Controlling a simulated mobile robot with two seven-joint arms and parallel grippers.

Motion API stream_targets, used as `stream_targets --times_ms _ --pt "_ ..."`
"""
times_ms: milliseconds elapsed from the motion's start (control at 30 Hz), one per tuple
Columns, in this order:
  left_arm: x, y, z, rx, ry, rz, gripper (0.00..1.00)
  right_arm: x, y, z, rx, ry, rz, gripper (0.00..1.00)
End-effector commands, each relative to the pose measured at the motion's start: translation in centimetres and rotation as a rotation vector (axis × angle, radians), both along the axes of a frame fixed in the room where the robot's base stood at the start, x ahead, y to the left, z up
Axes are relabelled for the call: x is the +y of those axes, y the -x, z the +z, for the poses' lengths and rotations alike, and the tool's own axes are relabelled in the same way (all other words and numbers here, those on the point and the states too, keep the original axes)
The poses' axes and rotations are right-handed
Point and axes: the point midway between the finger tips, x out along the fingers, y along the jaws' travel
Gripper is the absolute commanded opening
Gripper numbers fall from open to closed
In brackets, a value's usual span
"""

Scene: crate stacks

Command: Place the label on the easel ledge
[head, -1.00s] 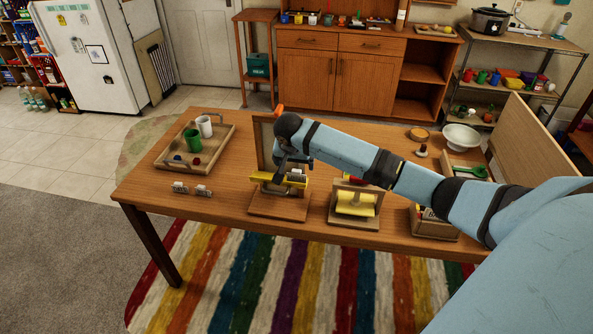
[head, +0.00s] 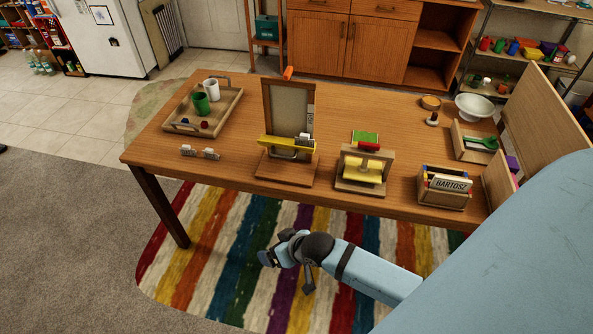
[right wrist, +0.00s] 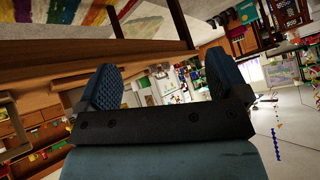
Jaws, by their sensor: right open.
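The easel stands on the table, with an upright framed board (head: 288,108), a yellow bar (head: 280,146) across its front and a wooden base (head: 287,168). A small whitish piece (head: 303,138), perhaps the label, rests at the right end of the bar; its text is too small to read. My right gripper (head: 285,266) is below the table's front edge, over the striped rug, well apart from the easel. In the right wrist view its two fingers (right wrist: 160,88) are spread with nothing between them. My left gripper is not in view.
A wooden tray (head: 233,98) holds a green cup and a white cup. Two small whitish pieces (head: 199,153) lie in front of it. A wooden stand with a yellow roller (head: 363,170) and a box (head: 445,199) with a "BARTOSZ" card stand right of the easel.

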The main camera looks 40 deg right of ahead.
Motion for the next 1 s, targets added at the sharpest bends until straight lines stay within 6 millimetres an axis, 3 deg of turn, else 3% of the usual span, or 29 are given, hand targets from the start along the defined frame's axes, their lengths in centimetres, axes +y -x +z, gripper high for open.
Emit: stream_targets --times_ms 33,100,300,433,733,1000 --pt "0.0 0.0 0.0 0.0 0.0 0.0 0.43 1.1 2.8 -0.6 -0.042 0.002 0.028 0.92" --pt "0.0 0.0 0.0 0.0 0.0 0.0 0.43 1.9 5.5 -0.7 -0.115 0.029 0.065 0.92" --pt "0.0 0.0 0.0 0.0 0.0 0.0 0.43 2.7 10.4 -0.3 -0.253 0.111 0.117 0.92" --pt "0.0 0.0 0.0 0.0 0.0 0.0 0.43 2.8 11.3 0.0 -0.281 0.134 0.126 0.92" --pt "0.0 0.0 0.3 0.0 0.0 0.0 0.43 2.8 11.3 0.3 -0.284 0.136 0.128 0.92" --pt "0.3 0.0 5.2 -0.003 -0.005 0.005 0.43 2.5 11.3 5.1 -0.284 0.139 0.122 0.92"
